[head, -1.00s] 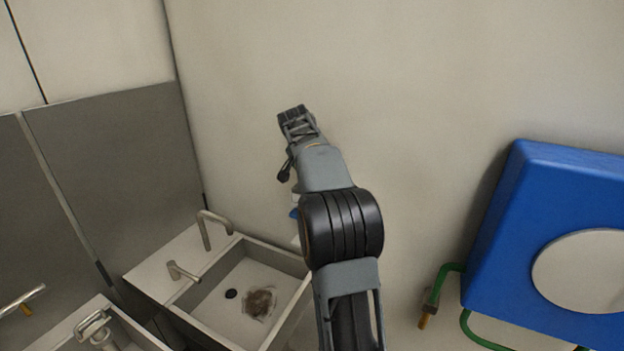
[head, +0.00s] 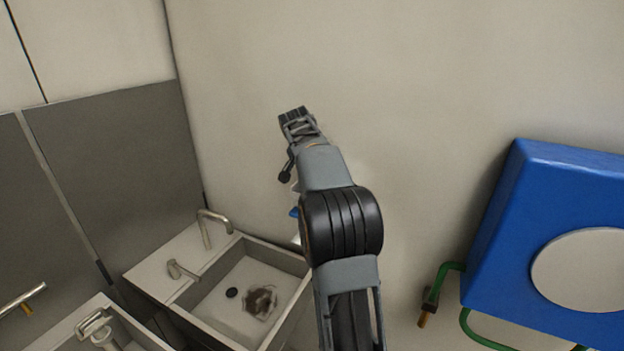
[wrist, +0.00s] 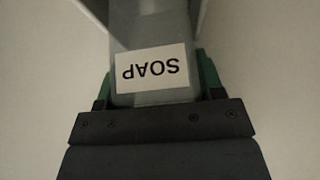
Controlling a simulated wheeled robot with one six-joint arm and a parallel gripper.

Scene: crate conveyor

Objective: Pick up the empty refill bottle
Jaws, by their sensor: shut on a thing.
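A grey, see-through bottle (wrist: 152,98) with a white label reading SOAP, upside down in the picture, fills the middle of the wrist view. My gripper (wrist: 154,82) is shut on it, with a green-edged finger on each side. The bottle's upper part runs out of the top of that view, and I cannot tell whether it is empty. In the head view my gripper (head: 297,122) is in front of the pale wall, above and right of the sink. The bottle cannot be made out there.
A sink (head: 205,310) with a dark stain and a tap (head: 212,218) stands below left. A small blue item (head: 294,212) is mostly hidden behind my arm. A blue wall unit (head: 500,240) with green tubing is at right. The upper wall (head: 430,70) is clear.

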